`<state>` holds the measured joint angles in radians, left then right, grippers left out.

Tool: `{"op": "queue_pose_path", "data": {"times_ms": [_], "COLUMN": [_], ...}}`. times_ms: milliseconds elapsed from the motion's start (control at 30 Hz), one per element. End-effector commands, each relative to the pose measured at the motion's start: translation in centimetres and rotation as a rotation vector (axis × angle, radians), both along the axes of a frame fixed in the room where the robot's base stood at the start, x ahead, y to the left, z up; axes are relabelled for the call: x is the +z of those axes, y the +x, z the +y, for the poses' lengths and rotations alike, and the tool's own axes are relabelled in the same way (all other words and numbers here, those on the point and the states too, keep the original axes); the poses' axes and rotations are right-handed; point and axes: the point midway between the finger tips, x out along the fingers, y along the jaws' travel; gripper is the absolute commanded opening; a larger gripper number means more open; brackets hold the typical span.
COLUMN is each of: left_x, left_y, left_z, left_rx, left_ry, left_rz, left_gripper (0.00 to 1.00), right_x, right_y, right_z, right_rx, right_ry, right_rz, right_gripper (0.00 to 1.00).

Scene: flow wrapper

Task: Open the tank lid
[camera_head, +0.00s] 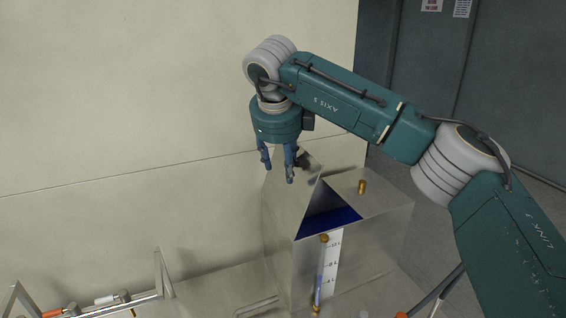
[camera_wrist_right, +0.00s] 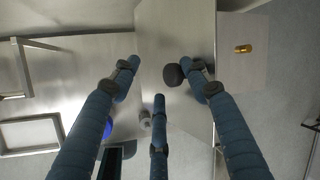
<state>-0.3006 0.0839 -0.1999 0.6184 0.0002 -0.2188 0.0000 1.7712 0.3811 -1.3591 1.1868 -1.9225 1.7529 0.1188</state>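The tank (camera_head: 375,235) is a grey metal box at the lower middle right of the head view. Its lid (camera_head: 290,205) is a metal panel that stands tilted up, with a dark triangular gap and blue contents (camera_head: 335,218) showing beside it. My right gripper (camera_head: 279,168) is at the raised lid, its fingers pointing down. In the wrist view the right gripper (camera_wrist_right: 160,80) has its fingers spread over the lid plate (camera_wrist_right: 165,30). A black round knob (camera_wrist_right: 173,75) lies between them, close to the right-hand finger. I cannot tell whether they touch. My left gripper is out of view.
A gauge (camera_head: 328,270) with brass ends is on the tank's front. A small brass fitting (camera_head: 361,187) stands on the tank's fixed top. A pale wall (camera_head: 150,90) is behind. Metal rails (camera_head: 130,302) are at lower left, with a grey cabinet (camera_head: 430,75) at upper right.

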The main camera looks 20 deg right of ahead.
Motion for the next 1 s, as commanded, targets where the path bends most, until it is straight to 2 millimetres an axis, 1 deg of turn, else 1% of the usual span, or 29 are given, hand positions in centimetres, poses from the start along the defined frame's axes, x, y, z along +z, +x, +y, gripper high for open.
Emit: {"op": "queue_pose_path", "data": {"times_ms": [67,133,400,500,600,733,1000], "left_x": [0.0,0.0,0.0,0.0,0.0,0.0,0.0], "left_y": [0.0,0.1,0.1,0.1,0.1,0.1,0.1], "left_z": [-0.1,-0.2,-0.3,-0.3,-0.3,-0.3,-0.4], "left_rx": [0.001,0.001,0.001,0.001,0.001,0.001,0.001], "left_ry": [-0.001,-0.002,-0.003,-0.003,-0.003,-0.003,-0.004], "left_rz": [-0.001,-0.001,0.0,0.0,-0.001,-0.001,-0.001], "left_gripper": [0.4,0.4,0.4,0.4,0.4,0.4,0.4], "right_x": [0.4,1.5,7.0,8.6,9.8,10.7,10.9], "right_y": [-0.4,-0.8,-3.0,-3.8,-4.3,-4.7,-4.8], "right_z": [0.2,0.4,1.5,1.8,2.0,2.2,2.2], "right_rx": [0.0,0.0,0.003,0.003,0.002,0.003,0.003], "right_ry": [0.0,0.0,0.0,0.0,0.001,0.0,0.0], "right_rz": [0.006,0.004,-0.004,-0.003,-0.005,-0.004,-0.003], "right_gripper": [0.41,0.41,0.41,0.41,0.41,0.41,0.41]}}
